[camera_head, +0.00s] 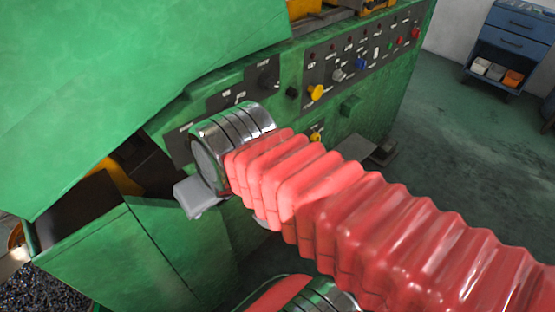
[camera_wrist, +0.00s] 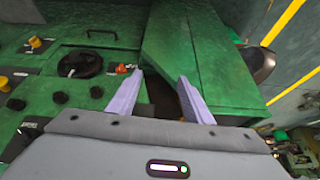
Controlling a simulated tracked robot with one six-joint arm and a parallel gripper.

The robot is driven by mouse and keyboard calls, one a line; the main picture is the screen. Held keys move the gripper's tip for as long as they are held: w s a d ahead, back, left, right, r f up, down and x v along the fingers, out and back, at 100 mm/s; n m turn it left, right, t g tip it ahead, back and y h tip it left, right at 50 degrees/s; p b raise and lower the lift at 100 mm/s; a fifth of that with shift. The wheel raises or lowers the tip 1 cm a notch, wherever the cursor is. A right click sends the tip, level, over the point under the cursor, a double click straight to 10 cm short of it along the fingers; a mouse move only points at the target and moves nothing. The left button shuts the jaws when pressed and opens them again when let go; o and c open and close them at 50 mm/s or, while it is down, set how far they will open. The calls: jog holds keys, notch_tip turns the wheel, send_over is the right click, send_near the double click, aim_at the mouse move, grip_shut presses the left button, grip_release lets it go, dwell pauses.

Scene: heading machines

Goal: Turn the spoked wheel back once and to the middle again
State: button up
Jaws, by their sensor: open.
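A dark round wheel-like part (camera_wrist: 80,63) sits on the green machine panel, left of my fingers in the wrist view. It may be the spoked wheel, but its spokes are too small and dark to make out. My gripper (camera_wrist: 161,76) is open, with its two pale lilac fingers apart and nothing seen between them. The fingers point at the green machine, near the edge of a raised green cover (camera_wrist: 200,55), and are apart from the round part. In the head view my red-sleeved arm reaches to the machine and hides part of its front. I cannot make out the wheel there.
The green machine (camera_head: 365,115) fills the left and middle. Its panel carries a yellow knob (camera_head: 315,92), a blue knob (camera_head: 361,63) and several other controls. A blue drawer cart (camera_head: 515,42) stands at the back right. Open floor (camera_head: 460,150) lies right of the machine.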

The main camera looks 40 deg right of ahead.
jog(key=shift+o, duration=0.7)
notch_tip(320, 180, down, 6)
jog(key=m+g+y, duration=0.2)
jog(key=m+g, duration=0.1)
jog(key=m, duration=0.1)
jog(key=w+d+f+m+t+y, duration=0.4)
jog(key=d+f+m, duration=0.15)
jog(key=m, duration=0.45)
jog(key=w+d+f+m+t+y, duration=0.45)
jog(key=d+m, duration=0.25)
jog(key=m, duration=0.3)
jog(key=s+d+f+m+t+h, duration=0.3)
jog(key=d+f+m+h, duration=0.1)
jog(key=d+m, duration=0.3)
jog(key=s+d+f+m+t+h, duration=0.2)
jog(key=d+f+m+t+h, duration=0.2)
jog(key=d, duration=0.7)
jog(key=m+h, duration=0.2)
jog(key=m, duration=0.1)
jog(key=shift+s+d+f, duration=0.25)
jog(key=shift+s+f, duration=0.05)
jog(key=shift+s, duration=0.1)
jog(key=shift+w, duration=0.15)
